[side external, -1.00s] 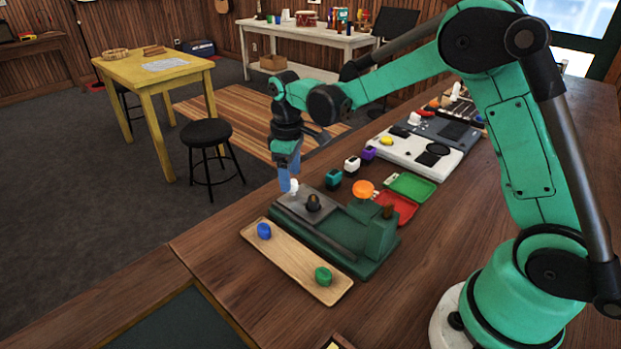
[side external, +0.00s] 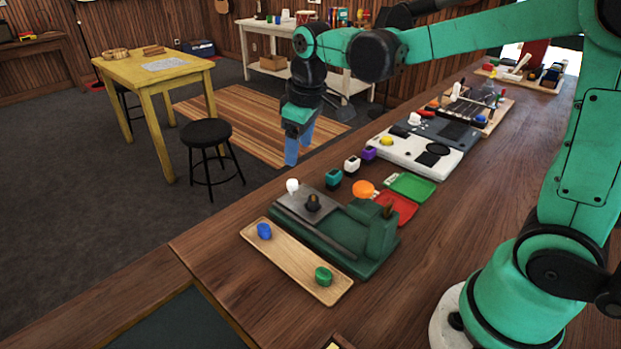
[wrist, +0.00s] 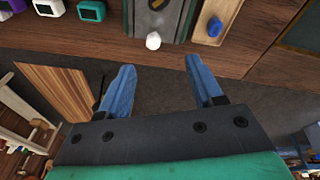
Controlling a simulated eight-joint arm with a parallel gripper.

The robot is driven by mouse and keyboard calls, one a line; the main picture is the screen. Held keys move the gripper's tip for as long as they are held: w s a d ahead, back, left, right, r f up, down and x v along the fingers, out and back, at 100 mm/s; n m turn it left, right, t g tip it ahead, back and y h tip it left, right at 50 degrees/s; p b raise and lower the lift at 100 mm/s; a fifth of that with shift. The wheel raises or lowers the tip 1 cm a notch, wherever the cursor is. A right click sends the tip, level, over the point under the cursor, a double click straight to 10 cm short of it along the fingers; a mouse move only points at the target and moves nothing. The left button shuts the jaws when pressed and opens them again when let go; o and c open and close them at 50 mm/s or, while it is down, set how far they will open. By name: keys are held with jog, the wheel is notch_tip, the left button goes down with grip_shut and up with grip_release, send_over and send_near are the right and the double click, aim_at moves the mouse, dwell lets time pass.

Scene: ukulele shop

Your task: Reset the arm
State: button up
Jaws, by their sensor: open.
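My arm is teal with black joints. My gripper (side external: 298,150) hangs with its blue fingers pointing down, in the air above and beyond the green fixture (side external: 368,262) on the wooden bench. In the wrist view my gripper (wrist: 160,78) has its two blue fingers spread apart with nothing between them. A white knob (side external: 292,186) stands at the fixture's far left corner, below and apart from my fingers. It also shows in the wrist view, just past the fingertips (wrist: 153,41).
A wooden tray (side external: 290,262) holds a blue piece (side external: 264,231) and a green piece (side external: 323,276). A red tray (side external: 399,209), a green tray (side external: 413,187), small coloured blocks and a white panel (side external: 405,155) stand along the bench. Space around my gripper is clear.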

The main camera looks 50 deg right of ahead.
jog(key=s+a+m+t, duration=0.1)
jog(key=s+m+t, duration=0.2)
jog(key=s, duration=0.6)
jog(key=shift+s+a+m+t, duration=0.4)
jog(key=shift+t, duration=0.5)
